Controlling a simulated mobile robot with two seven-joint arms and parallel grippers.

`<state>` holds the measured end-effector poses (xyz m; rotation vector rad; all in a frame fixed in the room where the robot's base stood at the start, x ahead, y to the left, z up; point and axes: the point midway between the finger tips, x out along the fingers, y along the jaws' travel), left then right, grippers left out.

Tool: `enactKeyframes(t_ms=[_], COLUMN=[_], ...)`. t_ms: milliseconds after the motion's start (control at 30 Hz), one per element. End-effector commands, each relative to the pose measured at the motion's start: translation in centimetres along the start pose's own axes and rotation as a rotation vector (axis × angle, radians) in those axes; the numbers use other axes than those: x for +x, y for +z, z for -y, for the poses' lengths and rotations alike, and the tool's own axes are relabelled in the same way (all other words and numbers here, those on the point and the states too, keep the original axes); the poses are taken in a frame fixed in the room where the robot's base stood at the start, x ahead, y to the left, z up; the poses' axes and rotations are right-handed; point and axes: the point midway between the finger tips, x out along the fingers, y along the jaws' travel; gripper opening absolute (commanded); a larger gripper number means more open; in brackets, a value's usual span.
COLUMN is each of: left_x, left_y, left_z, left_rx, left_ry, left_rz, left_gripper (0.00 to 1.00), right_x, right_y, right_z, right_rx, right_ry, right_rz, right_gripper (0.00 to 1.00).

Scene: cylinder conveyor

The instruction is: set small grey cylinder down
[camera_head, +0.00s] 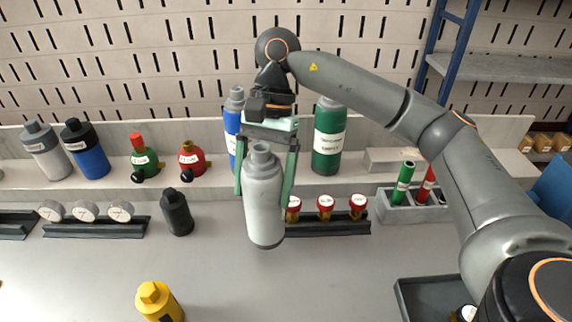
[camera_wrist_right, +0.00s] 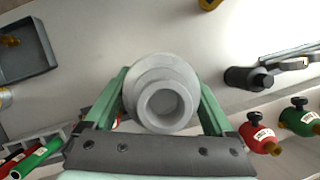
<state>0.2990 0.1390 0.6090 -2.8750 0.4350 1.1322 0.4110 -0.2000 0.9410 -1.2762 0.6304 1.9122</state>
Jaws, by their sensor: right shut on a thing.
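The small grey cylinder (camera_head: 264,212) is upright between the green fingers of my right gripper (camera_head: 263,190), which is shut on it from above. The cylinder appears in front of the back ledge, over the grey tabletop. I cannot tell whether its base touches the table. It hides part of the rack of red-capped pieces behind it. My left gripper is not in view.
A black bottle (camera_head: 177,212) stands left of the cylinder, and a yellow one (camera_head: 158,302) is at the front. Blue and green (camera_head: 328,140) cylinders stand on the ledge behind. A dark tray (camera_head: 428,296) lies at front right. The table between is bare.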

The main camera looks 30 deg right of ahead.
Motion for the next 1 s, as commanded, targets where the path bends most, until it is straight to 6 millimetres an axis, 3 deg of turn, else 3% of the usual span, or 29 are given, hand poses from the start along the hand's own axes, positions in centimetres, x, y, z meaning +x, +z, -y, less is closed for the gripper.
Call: enactKeyframes(t_ms=[300, 1000], left_x=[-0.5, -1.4], left_y=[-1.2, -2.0], left_z=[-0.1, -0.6], left_rx=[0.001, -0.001], left_ry=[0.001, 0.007], left_rz=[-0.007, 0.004], left_gripper=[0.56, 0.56], right_x=[-3.8, -10.9], right_y=[-0.6, -1.1], right_z=[1.1, 3.2], right_rx=[0.533, 1.581], right_ry=[-0.228, -0.668], right_rz=[-0.001, 0.0], right_gripper=[0.0, 0.0])
